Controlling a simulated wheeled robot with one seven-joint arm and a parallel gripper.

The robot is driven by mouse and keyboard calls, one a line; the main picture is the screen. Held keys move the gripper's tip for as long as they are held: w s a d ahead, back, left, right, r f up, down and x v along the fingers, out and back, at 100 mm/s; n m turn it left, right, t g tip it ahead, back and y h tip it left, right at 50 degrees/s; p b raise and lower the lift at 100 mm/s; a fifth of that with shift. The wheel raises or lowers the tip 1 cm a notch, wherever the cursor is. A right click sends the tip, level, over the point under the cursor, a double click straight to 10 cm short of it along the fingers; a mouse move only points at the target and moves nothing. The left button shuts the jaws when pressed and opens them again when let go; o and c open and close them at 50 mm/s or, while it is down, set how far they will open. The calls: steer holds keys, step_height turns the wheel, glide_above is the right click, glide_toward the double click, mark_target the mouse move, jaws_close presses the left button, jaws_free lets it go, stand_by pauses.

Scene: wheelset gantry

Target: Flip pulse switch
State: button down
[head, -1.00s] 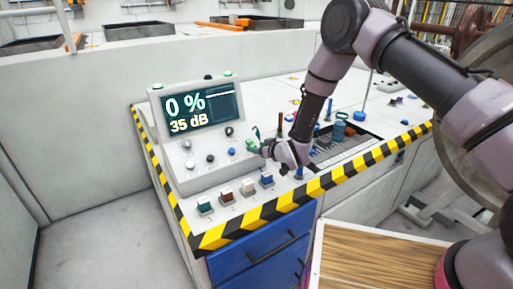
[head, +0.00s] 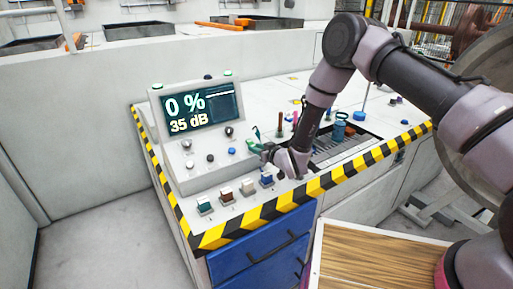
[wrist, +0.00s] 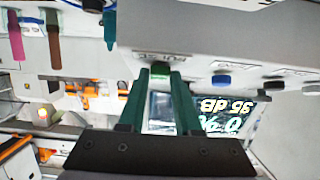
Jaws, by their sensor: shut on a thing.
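The pulse switch is a small green knob under a PULSE label on the grey console panel; it shows between my fingertips in the wrist view (wrist: 160,71). My gripper (wrist: 161,76) has two dark green fingers, one on each side of the knob, and is shut on it. The switch's exact turn position cannot be told. The console screen (head: 201,109) reads 0 % and 35 dB.
A blue knob (head: 232,151) and a black knob (head: 210,158) sit left of my gripper in the head view. Several coloured rocker switches (head: 248,187) line the lower ledge. Upright tools (head: 294,119) and a tray (head: 345,148) stand to the right.

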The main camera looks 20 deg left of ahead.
steer(key=shift+f+t+y, duration=0.3)
steer(key=shift+t+y, duration=0.2)
steer(key=shift+y, duration=0.2)
steer(key=c, duration=0.6)
jaws_free()
steer(key=shift+d, duration=0.1)
steer(key=v, duration=1)
steer(key=shift+s+d+r, duration=0.1)
steer(key=shift+s+d, duration=0.15)
steer(key=shift+s, duration=0.1)
